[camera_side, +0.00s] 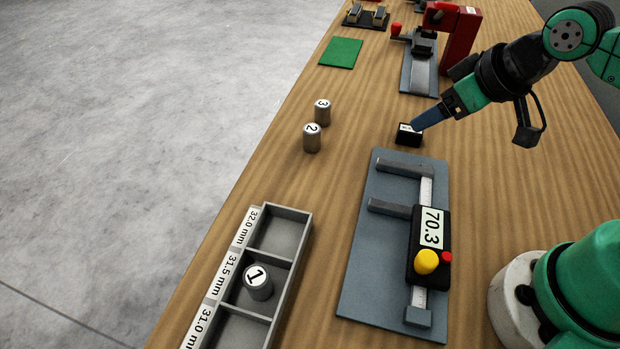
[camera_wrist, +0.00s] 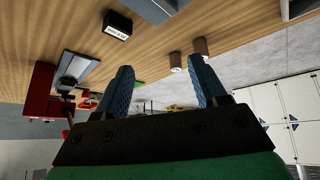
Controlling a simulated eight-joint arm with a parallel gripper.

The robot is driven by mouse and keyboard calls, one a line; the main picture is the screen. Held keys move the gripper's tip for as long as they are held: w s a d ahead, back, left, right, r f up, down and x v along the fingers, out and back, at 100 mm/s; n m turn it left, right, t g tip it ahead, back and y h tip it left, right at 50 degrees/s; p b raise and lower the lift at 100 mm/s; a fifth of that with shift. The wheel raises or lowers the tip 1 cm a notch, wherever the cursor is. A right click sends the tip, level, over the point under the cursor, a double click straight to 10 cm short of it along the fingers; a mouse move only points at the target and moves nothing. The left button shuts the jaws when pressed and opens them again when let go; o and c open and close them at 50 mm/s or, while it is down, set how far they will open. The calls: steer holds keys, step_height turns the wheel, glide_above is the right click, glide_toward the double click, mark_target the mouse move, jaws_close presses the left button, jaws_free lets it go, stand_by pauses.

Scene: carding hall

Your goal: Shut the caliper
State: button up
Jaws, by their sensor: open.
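The caliper (camera_side: 428,240) lies on a blue-grey board (camera_side: 370,265). Its display reads 70.3, and it has a yellow knob (camera_side: 426,262) and a red button (camera_side: 447,257). Its two jaws (camera_side: 392,209) stand apart with a gap between them. My gripper (camera_side: 430,117) is above the table beyond the caliper's far end, away from it. The wrist view shows its two blue fingers (camera_wrist: 162,75) spread with nothing held between them. A grey slab at that view's top edge may be the caliper's board; I cannot tell.
A small black labelled block (camera_side: 408,137) is by my fingertips. Cylinders 2 (camera_side: 312,140) and 3 (camera_side: 322,112) stand left of it. Cylinder 1 (camera_side: 258,282) is in the middle compartment of a grey tray (camera_side: 305,225). A red device (camera_side: 462,40) and green mat (camera_side: 341,53) are farther back.

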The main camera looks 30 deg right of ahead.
mark_target(429, 259)
steer(key=s+a+f+n+g, duration=0.1)
steer(key=s+a+n+g, duration=0.1)
steer(key=n, duration=0.5)
steer(key=s+a+f+n+g, duration=0.1)
steer(key=s+a+n+g, duration=0.1)
steer(key=s+a+n, duration=0.2)
steer(key=s+a+f+n+g, duration=0.2)
steer(key=s+a+n, duration=0.2)
steer(key=n, duration=0.7)
steer(key=shift+s+g, duration=0.3)
steer(key=shift+s, duration=0.9)
steer(key=shift+f, duration=2.75)
jaws_close()
